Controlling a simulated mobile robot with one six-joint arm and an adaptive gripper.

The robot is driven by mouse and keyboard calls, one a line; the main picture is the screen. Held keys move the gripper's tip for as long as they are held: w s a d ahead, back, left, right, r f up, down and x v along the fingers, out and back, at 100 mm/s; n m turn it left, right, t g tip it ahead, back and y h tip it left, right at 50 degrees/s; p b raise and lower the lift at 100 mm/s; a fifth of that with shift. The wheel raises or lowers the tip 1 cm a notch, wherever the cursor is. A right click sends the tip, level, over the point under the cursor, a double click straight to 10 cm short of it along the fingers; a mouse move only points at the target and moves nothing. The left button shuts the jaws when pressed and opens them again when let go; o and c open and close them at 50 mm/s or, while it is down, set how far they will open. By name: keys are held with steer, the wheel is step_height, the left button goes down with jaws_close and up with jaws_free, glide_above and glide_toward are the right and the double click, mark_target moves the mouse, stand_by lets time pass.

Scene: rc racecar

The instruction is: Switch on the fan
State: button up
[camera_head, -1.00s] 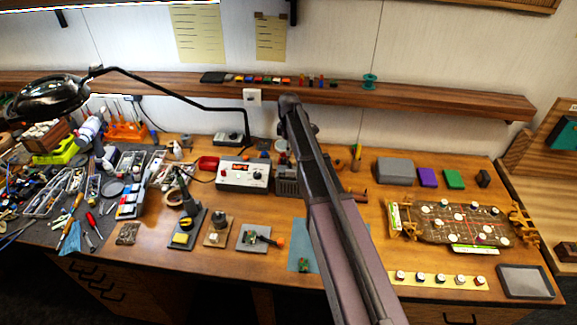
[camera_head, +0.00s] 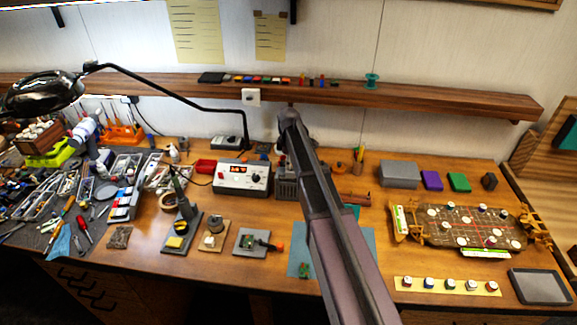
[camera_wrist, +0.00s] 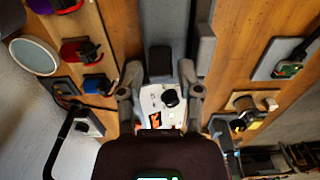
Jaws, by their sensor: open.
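A grey ribbed box (camera_head: 287,187), which may be the fan, stands on the bench right of the white soldering station. My arm hides part of it, and I cannot make out its switch. My gripper (camera_wrist: 160,68) is open and empty in the wrist view, with one finger on each side. A dark grey block (camera_wrist: 160,60) shows between the fingertips; I cannot tell whether it is part of the fan. The white station (camera_head: 241,176) has a red display and a black knob. It also shows between the fingers in the wrist view (camera_wrist: 153,103).
A desk lamp (camera_head: 40,94) arches over the left side, above many scattered tools. Small boards on stands (camera_head: 251,242) sit at the front. A circuit board in a holder (camera_head: 470,230) and a grey tray (camera_head: 540,287) are at the right. A wooden shelf (camera_head: 430,98) runs behind.

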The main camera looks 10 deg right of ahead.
steer(key=shift+f, duration=0.1)
jaws_close()
